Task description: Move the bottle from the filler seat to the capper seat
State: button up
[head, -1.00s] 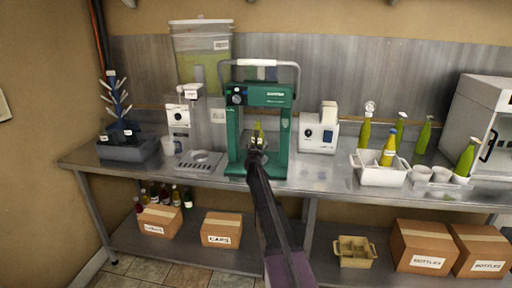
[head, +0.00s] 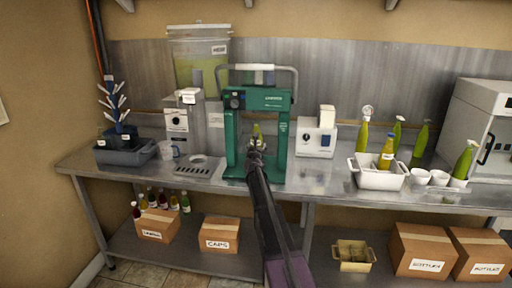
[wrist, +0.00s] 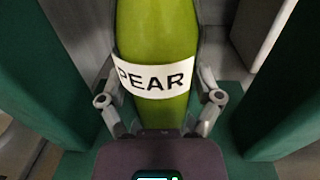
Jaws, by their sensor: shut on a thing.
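The bottle (head: 256,131) is green-yellow and stands upright inside the green capper frame (head: 232,148). In the wrist view the bottle (wrist: 158,40) fills the middle and carries a white label reading "PEAR". My gripper (head: 257,146) is shut on the bottle, with one finger on each side of it (wrist: 160,105). The green base and posts of the capper flank the bottle in the wrist view. I cannot tell whether the bottle's bottom touches the seat; my gripper hides it. The filler (head: 178,122), left of the capper, has an empty drip tray (head: 190,172).
A white box device (head: 316,138) stands right of the capper. The counter front right of the capper is clear.

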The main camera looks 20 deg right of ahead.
jog(key=shift+s+f, duration=0.15)
dwell(0.3)
jog(key=shift+f+b, duration=0.95)
jog(key=shift+b, duration=0.2)
dwell(2.0)
jog(key=o, duration=1.1)
jog(key=shift+s+a, duration=0.1)
jog(key=shift+s, duration=0.05)
jog(key=v, duration=1.1)
jog(key=shift+s+a, duration=0.15)
jog(key=shift+s, duration=0.2)
